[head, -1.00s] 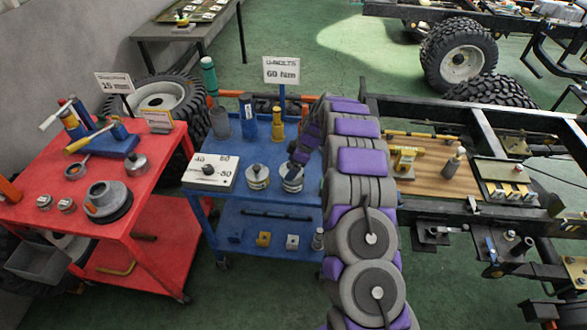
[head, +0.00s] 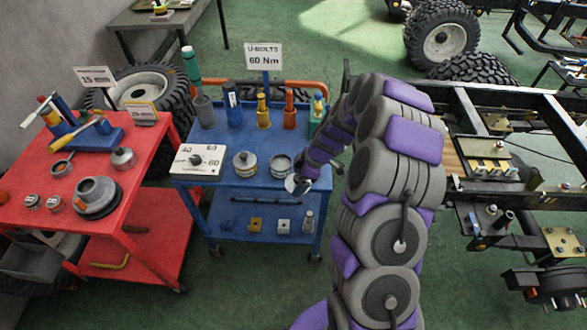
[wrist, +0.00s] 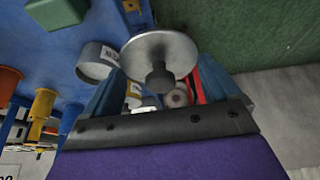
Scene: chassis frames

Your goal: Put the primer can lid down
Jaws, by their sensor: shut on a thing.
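The primer can lid (wrist: 160,48) is a round grey metal disc with a dark knob. My gripper (wrist: 160,82) is shut on the lid, at the knob, in the wrist view. In the head view the lid (head: 293,186) is tilted beside the front right edge of the blue cart, held by my gripper (head: 302,181). A grey can (head: 281,168) stands open on the cart, just left of the lid and apart from it. It also shows in the wrist view (wrist: 92,66), with a pale label. The knob partly hides the grip.
A red cart (head: 150,190) stands left. A chassis frame (head: 510,190) is at right. Bare cart top lies in front of the cans.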

